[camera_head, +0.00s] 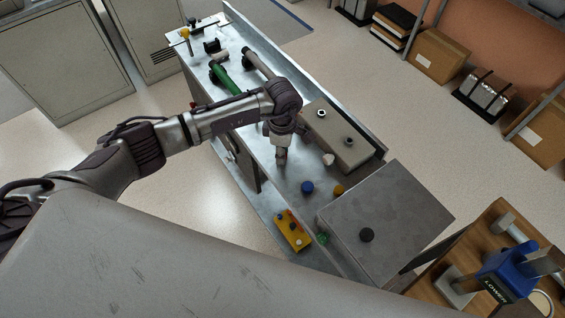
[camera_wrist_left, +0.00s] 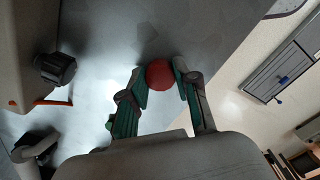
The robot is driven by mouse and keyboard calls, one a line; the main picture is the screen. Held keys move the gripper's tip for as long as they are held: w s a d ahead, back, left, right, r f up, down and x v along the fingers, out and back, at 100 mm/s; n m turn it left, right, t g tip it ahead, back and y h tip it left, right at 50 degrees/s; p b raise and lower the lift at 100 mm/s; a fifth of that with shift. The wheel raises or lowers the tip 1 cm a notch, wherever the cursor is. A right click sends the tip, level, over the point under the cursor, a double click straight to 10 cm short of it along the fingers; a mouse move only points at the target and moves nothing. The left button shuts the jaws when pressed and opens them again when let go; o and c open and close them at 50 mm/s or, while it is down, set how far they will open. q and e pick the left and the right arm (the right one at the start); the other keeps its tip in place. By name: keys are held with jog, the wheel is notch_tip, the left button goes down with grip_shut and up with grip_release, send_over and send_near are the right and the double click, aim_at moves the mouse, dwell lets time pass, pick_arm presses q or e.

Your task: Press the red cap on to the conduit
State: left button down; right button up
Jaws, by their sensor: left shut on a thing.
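My left gripper (camera_head: 281,157) is over the metal bench, pointing down, with its fingers closed around the red cap. In the left wrist view the red cap (camera_wrist_left: 160,74) is a round piece held between the green-padded fingertips (camera_wrist_left: 163,80). In the head view the fingers mostly hide it. I cannot tell for certain which part is the conduit. A short pale stub (camera_head: 328,159) shows at the near end of a grey box, to the right of the gripper and apart from it. My right gripper is not in view.
The grey box (camera_head: 338,138) has dark knobs on top. A large metal box (camera_head: 388,215) stands at right. A green cylinder (camera_head: 226,79) lies farther back.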

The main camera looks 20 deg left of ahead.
pick_arm(q)
jog(key=shift+r, duration=0.1)
jog(key=shift+r+p, duration=0.45)
jog(key=shift+r, duration=0.2)
jog(key=shift+f, duration=0.1)
jog(key=shift+r+p, duration=0.5)
jog(key=shift+r, duration=0.35)
jog(key=shift+r+p, duration=0.9)
jog(key=shift+r, duration=0.7)
